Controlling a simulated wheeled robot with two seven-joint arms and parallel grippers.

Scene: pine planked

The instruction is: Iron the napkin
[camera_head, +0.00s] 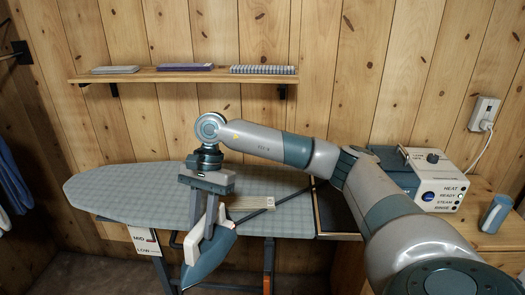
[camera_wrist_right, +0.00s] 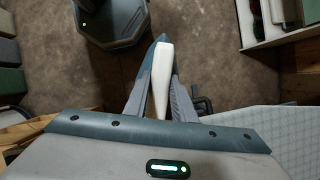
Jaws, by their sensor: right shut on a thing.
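My right gripper (camera_head: 207,222) is shut on the white handle of a teal and white iron (camera_head: 212,262), held at the front edge of the ironing board (camera_head: 120,195). In the right wrist view the gripper (camera_wrist_right: 155,100) clasps the white handle of the iron (camera_wrist_right: 161,65), with floor beneath it and the board (camera_wrist_right: 295,135) at lower right. A cream, striped flat thing (camera_head: 247,205), possibly the napkin, lies on the board just behind the iron, partly hidden by my gripper. My left gripper is not in view.
A control box (camera_head: 430,180) with HEAT, READY and STEAM labels stands at right on a wooden counter (camera_head: 480,240), beside a blue-grey container (camera_head: 496,213). A wall shelf (camera_head: 190,75) bears folded cloths. A level tag (camera_head: 145,240) hangs below the board. The board's left part is clear.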

